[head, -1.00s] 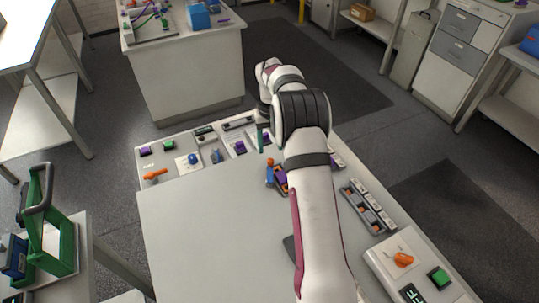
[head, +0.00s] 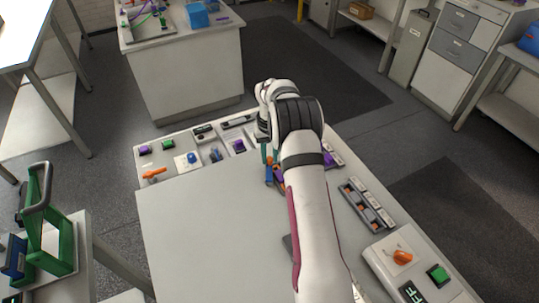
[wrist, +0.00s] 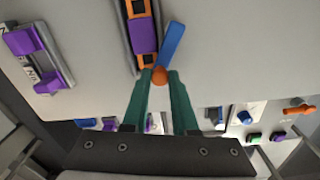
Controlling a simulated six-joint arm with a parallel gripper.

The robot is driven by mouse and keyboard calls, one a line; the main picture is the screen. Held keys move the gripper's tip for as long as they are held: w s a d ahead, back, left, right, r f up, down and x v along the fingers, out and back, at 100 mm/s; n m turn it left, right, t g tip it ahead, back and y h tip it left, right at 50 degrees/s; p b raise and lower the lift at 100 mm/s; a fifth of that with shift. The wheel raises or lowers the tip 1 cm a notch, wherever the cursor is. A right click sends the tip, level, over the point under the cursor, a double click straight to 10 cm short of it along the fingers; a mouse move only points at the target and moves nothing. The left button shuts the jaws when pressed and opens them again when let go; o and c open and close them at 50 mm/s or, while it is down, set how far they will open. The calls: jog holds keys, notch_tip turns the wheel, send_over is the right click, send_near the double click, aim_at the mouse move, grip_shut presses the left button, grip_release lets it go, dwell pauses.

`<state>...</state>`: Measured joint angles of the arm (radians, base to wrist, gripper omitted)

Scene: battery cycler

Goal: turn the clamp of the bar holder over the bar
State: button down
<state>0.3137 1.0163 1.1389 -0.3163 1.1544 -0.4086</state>
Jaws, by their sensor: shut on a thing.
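The bar holder (wrist: 129,40) is a grey and dark channel on the table's surface. A purple bar (wrist: 143,33) lies in it among orange parts. The clamp (wrist: 173,45) is a blue strip with an orange ball knob (wrist: 159,75) at its near end. It slants beside the bar, to its right in the wrist view, not across it. My gripper (wrist: 160,76) has green fingers and is shut on the knob. In the head view my gripper (head: 268,156) is at the holder (head: 278,178), which my arm partly hides.
A second holder with a purple block (wrist: 41,56) is at the left in the wrist view. A grey rack (head: 367,207) and a panel with an orange knob (head: 402,257) are at the right. Small devices line the far edge. The table's middle (head: 205,220) is clear.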

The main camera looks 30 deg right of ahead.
jog(key=shift+d, duration=0.1)
jog(key=m, duration=0.1)
jog(key=s+d+m, duration=0.1)
jog(key=m, duration=0.3)
jog(key=shift+s+d, duration=0.3)
jog(key=m, duration=0.1)
jog(key=s+m, duration=0.1)
jog(key=m, duration=0.2)
jog(key=shift+s+d+m, duration=0.3)
jog(key=shift+s+d, duration=0.1)
jog(key=shift+s+m, duration=0.35)
jog(key=shift+m, duration=0.35)
jog(key=shift+s+m, duration=0.3)
jog(key=shift+m, duration=0.4)
jog(key=c, duration=0.7)
grip_release()
jog(key=shift+d, duration=0.1)
